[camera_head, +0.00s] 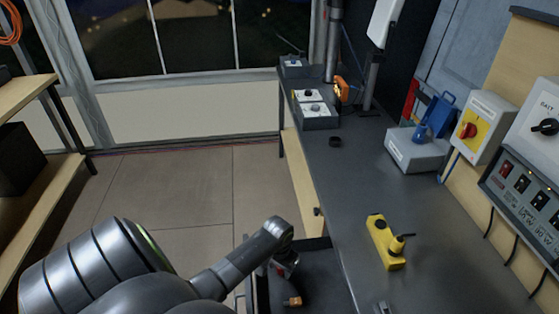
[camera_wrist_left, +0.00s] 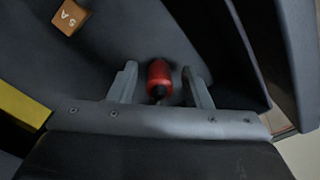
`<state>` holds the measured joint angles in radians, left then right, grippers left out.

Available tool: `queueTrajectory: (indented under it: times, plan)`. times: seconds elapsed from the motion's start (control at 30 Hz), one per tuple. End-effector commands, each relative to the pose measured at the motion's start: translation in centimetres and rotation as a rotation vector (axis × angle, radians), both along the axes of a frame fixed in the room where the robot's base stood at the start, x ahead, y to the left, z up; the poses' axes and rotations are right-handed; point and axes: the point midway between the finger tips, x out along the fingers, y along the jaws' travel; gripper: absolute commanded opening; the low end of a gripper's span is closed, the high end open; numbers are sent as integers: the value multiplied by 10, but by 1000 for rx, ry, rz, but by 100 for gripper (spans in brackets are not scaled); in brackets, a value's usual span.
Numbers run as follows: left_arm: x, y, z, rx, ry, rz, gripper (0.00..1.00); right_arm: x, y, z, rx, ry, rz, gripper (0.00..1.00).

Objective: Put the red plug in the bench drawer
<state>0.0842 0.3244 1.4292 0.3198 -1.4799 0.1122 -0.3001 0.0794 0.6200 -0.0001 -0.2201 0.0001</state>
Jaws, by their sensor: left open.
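The bench drawer (camera_head: 322,243) is open below the front edge of the bench, with a dark interior. My left gripper (camera_head: 287,266) reaches down over it from the left. In the left wrist view the red plug (camera_wrist_left: 159,75) lies between the two open fingers of my left gripper (camera_wrist_left: 160,82), with a gap on each side. The dark drawer floor shows behind it; whether the plug rests on it is hard to tell. In the head view the gripper mostly hides the plug.
A small orange block marked 5A (camera_wrist_left: 69,17) lies in the drawer and also shows in the head view (camera_head: 293,301). Grey boxes (camera_head: 416,150) stand further back. The floor at left is clear.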

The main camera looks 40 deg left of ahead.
Motion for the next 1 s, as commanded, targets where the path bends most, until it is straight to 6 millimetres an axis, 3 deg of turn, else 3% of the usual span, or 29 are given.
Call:
queueTrajectory:
  times: [0.17, 0.5, 0.7, 1.0]
  plan:
    - [0, 0, 15, 0, -3, -1, 44, 0, 1, 2, 1, 1, 0, 36]
    - [-1, 1, 80, 2, -6, -1, 44, -1, 1, 7, 1, 1, 0, 36]
    - [-3, 0, 110, 0, -3, 0, 44, -1, 1, 8, 1, 1, 0, 36]
    - [-4, 0, 120, 0, -1, 1, 44, 0, 1, 9, 1, 1, 0, 36]
